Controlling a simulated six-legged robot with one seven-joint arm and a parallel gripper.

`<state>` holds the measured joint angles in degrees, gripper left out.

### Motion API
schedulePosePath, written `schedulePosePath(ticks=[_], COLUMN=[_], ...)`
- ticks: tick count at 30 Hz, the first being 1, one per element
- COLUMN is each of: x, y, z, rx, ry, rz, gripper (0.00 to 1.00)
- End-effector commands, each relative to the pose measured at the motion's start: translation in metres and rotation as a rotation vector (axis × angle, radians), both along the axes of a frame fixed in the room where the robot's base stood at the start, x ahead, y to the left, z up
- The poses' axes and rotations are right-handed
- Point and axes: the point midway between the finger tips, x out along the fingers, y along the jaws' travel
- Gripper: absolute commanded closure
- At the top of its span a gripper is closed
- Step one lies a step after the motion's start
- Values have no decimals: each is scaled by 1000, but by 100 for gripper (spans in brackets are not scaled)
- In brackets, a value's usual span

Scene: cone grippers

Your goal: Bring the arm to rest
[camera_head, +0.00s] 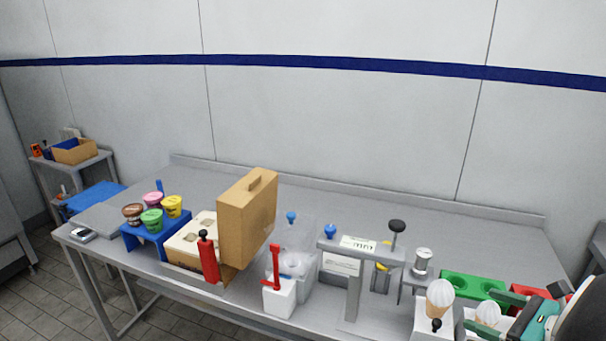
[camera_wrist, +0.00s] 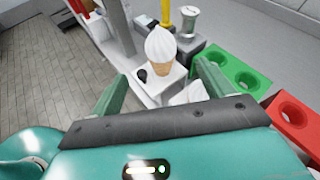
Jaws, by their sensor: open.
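My gripper (camera_head: 478,307) is at the lower right of the head view, its two green fingers spread apart. In the wrist view my gripper (camera_wrist: 163,74) is open, with nothing held between the fingertips. A soft-serve cone (camera_head: 440,297) stands upright on a white block; this cone (camera_wrist: 160,52) shows beyond the fingertips in the wrist view. A second cone (camera_head: 487,314) shows close to the fingers in the head view. Whether the fingers touch it cannot be told.
A green holder (camera_head: 458,283) with round holes and a red holder (camera_wrist: 292,112) lie right of the cones. A grey press stand (camera_head: 354,288), a red lever dispenser (camera_head: 277,290), a tan case (camera_head: 247,220) and ice cream tubs (camera_head: 152,220) occupy the table. The table's back strip (camera_head: 340,200) is clear.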

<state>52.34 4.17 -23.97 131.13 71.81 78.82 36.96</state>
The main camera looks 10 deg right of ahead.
Motion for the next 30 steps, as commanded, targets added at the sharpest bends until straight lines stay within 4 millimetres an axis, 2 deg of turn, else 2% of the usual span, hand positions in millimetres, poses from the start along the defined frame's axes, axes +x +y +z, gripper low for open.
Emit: schedulePosePath(ticks=[2,5,8,9,12,15,18,24,27,30], x=[4,16,29,32,31,23,13,-1,-4,-5], y=[8,39,94,118,173,216,249,289,299,304], z=[1,5,9,10,11,12,15,33,43,48], rx=[-19,-103,-274,-363,-611,-878,-1168,-1755,-1958,-2061], ry=[5,25,52,60,59,34,-19,-176,-237,-266], rz=[33,155,387,496,777,1046,1296,1684,1781,1823], gripper=[20,20,20,20,20,20,20,20,20,20])
